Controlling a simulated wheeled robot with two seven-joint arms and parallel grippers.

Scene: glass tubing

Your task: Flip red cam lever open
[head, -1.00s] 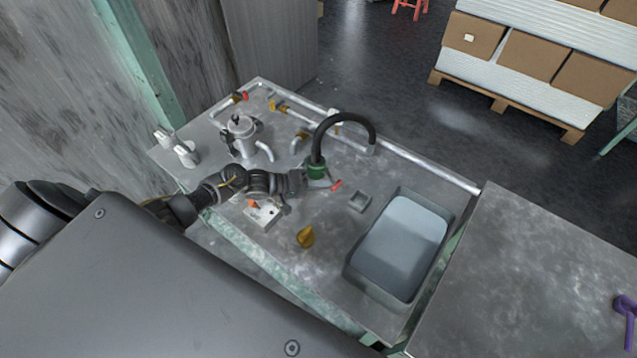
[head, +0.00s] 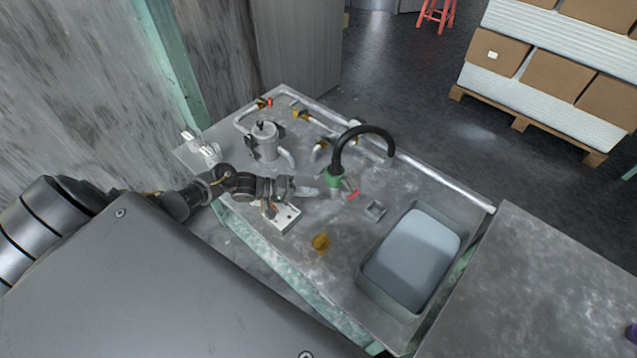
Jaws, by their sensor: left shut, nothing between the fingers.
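A green coupling (head: 335,179) sits at the foot of a curved black hose (head: 362,131) on the grey metal bench. A small red lever (head: 352,195) sticks out at its lower right, angled to the picture's lower left and upper right. My left gripper (head: 314,192) is shut and empty. Its grey fingers point right toward the coupling, just left of it; whether they touch it I cannot tell. The lever lies beyond the coupling from the gripper. My right gripper is not in view.
A metal pot (head: 265,142) stands behind my left arm. A pale block (head: 287,217) is partly hidden by the arm. A yellow-brown knob (head: 320,243), a small grey square cup (head: 374,210) and a sink basin (head: 373,279) are to the front and right. Pipes (head: 440,183) line the back edge.

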